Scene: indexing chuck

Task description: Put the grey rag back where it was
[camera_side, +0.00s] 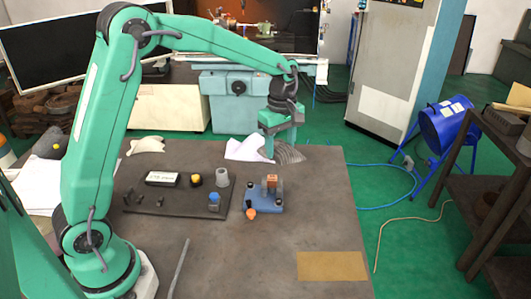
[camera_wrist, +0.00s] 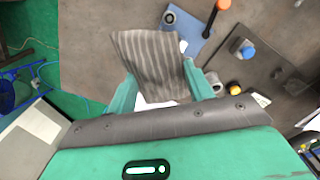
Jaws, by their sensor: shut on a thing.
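The grey rag (camera_wrist: 150,58) is striped and crumpled. It stands out between the two green fingers of my gripper (camera_wrist: 165,88) in the wrist view. My gripper (camera_side: 280,143) is shut on it. In the side view the rag (camera_side: 290,155) hangs below the fingers near the table's far edge, right of a white cloth (camera_side: 246,150). I cannot tell whether the rag touches the table. A flat tan patch (camera_side: 332,265) lies bare at the table's front right.
A blue fixture (camera_side: 265,199) with a copper-coloured block and an orange knob stands mid-table. A dark board (camera_side: 165,202) with a label block, a yellow-topped part and a grey cup lies left of it. The table's right side (camera_side: 320,205) is clear.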

